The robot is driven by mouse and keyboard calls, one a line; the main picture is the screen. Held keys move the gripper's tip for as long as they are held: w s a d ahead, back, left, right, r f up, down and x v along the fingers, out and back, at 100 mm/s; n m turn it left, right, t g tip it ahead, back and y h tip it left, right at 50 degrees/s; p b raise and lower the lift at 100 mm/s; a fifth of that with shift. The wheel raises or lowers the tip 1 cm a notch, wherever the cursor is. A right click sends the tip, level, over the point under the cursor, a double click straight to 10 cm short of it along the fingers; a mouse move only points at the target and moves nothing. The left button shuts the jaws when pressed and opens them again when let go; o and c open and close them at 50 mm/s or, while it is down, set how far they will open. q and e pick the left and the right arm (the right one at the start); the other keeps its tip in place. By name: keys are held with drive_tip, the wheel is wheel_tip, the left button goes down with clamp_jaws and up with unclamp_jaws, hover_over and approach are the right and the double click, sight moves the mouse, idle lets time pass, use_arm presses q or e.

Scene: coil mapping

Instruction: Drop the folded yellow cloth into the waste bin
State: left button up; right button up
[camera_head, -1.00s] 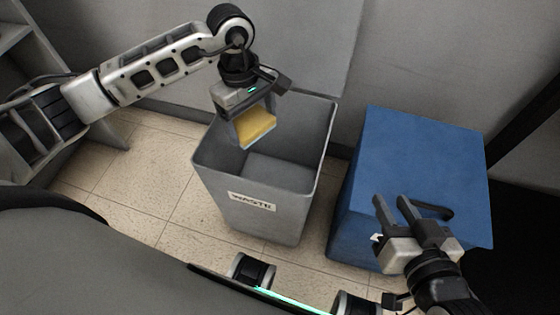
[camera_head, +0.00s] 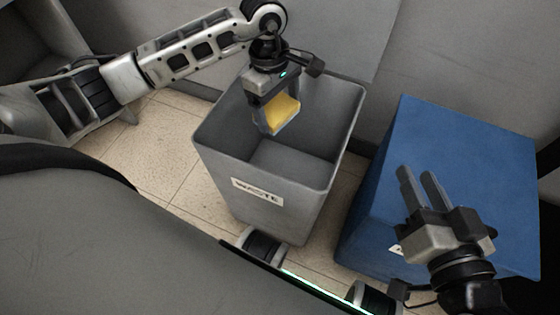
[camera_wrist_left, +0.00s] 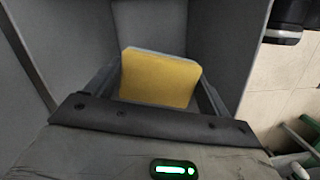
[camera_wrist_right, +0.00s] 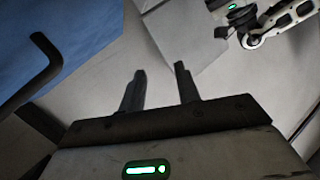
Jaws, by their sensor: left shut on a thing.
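The folded yellow cloth (camera_head: 282,114) is held between the fingers of my left gripper (camera_head: 276,118), which is shut on it. The cloth hangs over the open mouth of the grey waste bin (camera_head: 275,215), near its back left part. In the left wrist view the cloth (camera_wrist_left: 160,79) fills the space between the fingers, with the bin's inner walls behind it. The bin carries a label reading WASTE. My right gripper (camera_head: 420,185) is in front of the blue box; its two fingers stand apart and empty, as the right wrist view (camera_wrist_right: 160,88) also shows.
A blue box (camera_head: 470,160) with a dark handle stands to the right of the bin, close to it. A grey wall is behind both. Tiled floor (camera_head: 155,150) shows clear to the left of the bin.

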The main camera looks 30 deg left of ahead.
use_arm(q)
drive_tip(key=o, duration=0.9)
drive_tip(key=shift+r, duration=0.1)
use_arm(e)
drive_tip(key=shift+r, duration=0.1)
use_arm(q)
drive_tip(key=shift+r, duration=0.35)
drive_tip(key=r, duration=0.1)
drive_tip(key=r+p, duration=0.1)
drive_tip(key=r, duration=0.1)
drive_tip(key=r+p, duration=0.1)
drive_tip(key=r, duration=0.1)
drive_tip(key=shift+w+a, duration=0.15)
drive_tip(key=shift+a, duration=0.25)
use_arm(e)
drive_tip(key=shift+s+d+f+n+g+h+p, duration=0.3)
drive_tip(key=shift+d+f+n+g+h+p, duration=0.35)
drive_tip(key=shift+p, duration=0.5)
drive_tip(key=shift+f, duration=0.5)
use_arm(q)
drive_tip(key=r, duration=0.3)
drive_tip(key=a+r, duration=0.1)
drive_tip(key=r, duration=0.6)
drive_tip(key=shift+w+a, duration=0.1)
drive_tip(key=shift+a, duration=0.15)
use_arm(e)
drive_tip(key=shift+r, duration=0.1)
